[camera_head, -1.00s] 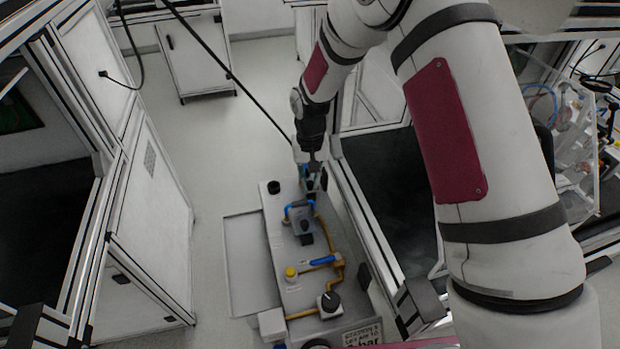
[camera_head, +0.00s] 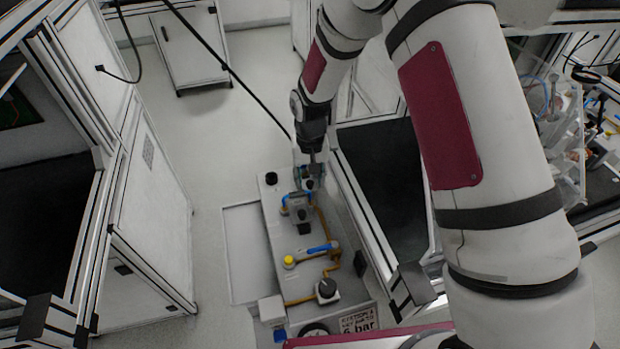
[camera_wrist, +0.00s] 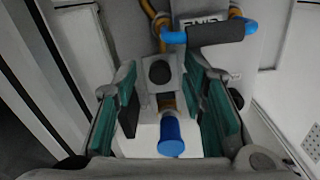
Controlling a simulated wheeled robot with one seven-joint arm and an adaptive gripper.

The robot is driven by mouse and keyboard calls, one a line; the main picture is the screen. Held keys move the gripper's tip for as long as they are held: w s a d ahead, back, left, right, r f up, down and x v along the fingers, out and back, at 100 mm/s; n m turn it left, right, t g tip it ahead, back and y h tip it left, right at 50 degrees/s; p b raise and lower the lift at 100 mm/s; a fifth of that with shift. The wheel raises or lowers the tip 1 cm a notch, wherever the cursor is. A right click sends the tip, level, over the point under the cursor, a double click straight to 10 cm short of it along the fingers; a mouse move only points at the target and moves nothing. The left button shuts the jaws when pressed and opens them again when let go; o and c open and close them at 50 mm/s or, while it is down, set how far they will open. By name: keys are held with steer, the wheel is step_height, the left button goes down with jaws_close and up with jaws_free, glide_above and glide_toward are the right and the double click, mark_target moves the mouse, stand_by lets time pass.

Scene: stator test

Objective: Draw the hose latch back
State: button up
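My gripper (camera_wrist: 162,80) is open in the wrist view, with teal pads on both fingers. Between the fingers is a grey fitting with a round black knob (camera_wrist: 160,72) and a blue cylinder (camera_wrist: 171,135); I cannot tell whether the pads touch it. A blue-ended bar with a black grip (camera_wrist: 214,34) crosses beyond the fingertips. I cannot tell which of these parts is the hose latch. In the head view my gripper (camera_head: 309,182) is at the far end of the grey unit (camera_head: 268,222), close to the blue-ended bar (camera_head: 284,204), and hides part of it.
On the unit are a blue lever (camera_head: 321,248), a yellow cap (camera_head: 289,262), a black knob (camera_head: 326,288), amber hoses and a sign (camera_head: 358,323). A black round part (camera_head: 271,178) stands at its far corner. A framed bench (camera_head: 385,180) stands close on the right; floor (camera_head: 207,120) is open on the left.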

mark_target(310, 183)
step_height(310, 183, up, 12)
stand_by(0.5)
stand_by(0.5)
